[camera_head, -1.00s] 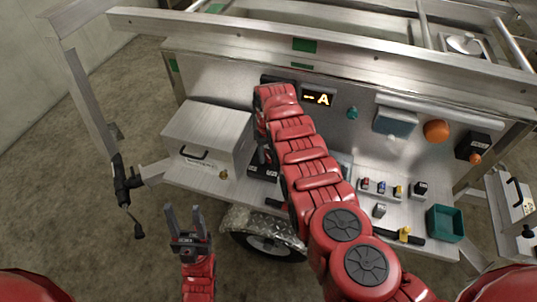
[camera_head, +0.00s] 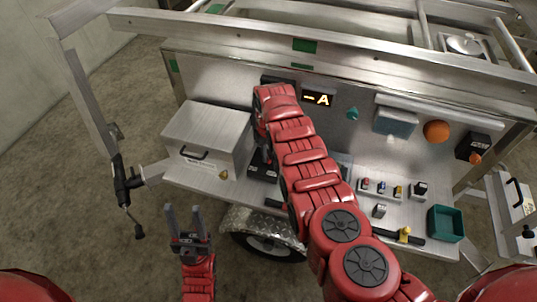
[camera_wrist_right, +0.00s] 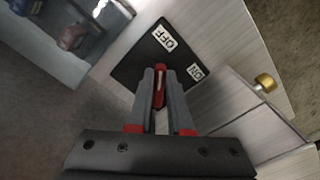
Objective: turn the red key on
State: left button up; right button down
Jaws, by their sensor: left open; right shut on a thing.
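The red key (camera_wrist_right: 160,90) shows in the right wrist view as a thin red piece between the fingertips of my right gripper (camera_wrist_right: 160,78). The gripper is shut on it. The key stands at a black plate (camera_wrist_right: 148,55) with white OFF and ON labels; OFF is at the upper side, ON to the right. The fingers hide part of the plate and the key's base. In the head view my right arm largely hides the gripper and key. My left gripper (camera_head: 184,212) is open and empty, low in front of the trailer.
A metal box (camera_head: 208,135) with a brass lock (camera_head: 224,174) stands left of the right arm. A lit display (camera_head: 318,99) is on the back panel. Small switches (camera_head: 382,188), a teal bin (camera_head: 445,223) and an orange ball-like part (camera_head: 436,131) are to the right.

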jog(key=shift+a+m, duration=0.2)
jog(key=shift+m, duration=0.9)
jog(key=m, duration=0.2)
jog(key=shift+a+m+b, duration=0.2)
jog(key=shift+m+b, duration=0.15)
jog(key=shift+m, duration=0.05)
jog(key=m, duration=0.1)
jog(key=m+b, duration=0.1)
jog(key=shift+a+f+m, duration=0.15)
jog(key=shift+m, duration=0.15)
jog(key=shift+a+m+b, duration=0.15)
jog(key=shift+m+b, duration=0.5)
jog(key=shift+m, duration=0.25)
jog(key=shift+w+a+m+b, duration=0.1)
jog(key=shift+a+m+b, duration=0.05)
jog(key=shift+m+b, duration=0.7)
jog(key=m+b, duration=0.4)
jog(key=shift+w+a, duration=0.15)
jog(key=shift+w, duration=0.1)
jog(key=shift+a+m+b, duration=0.1)
jog(key=shift+m+b, duration=0.95)
jog(key=shift+b, duration=0.1)
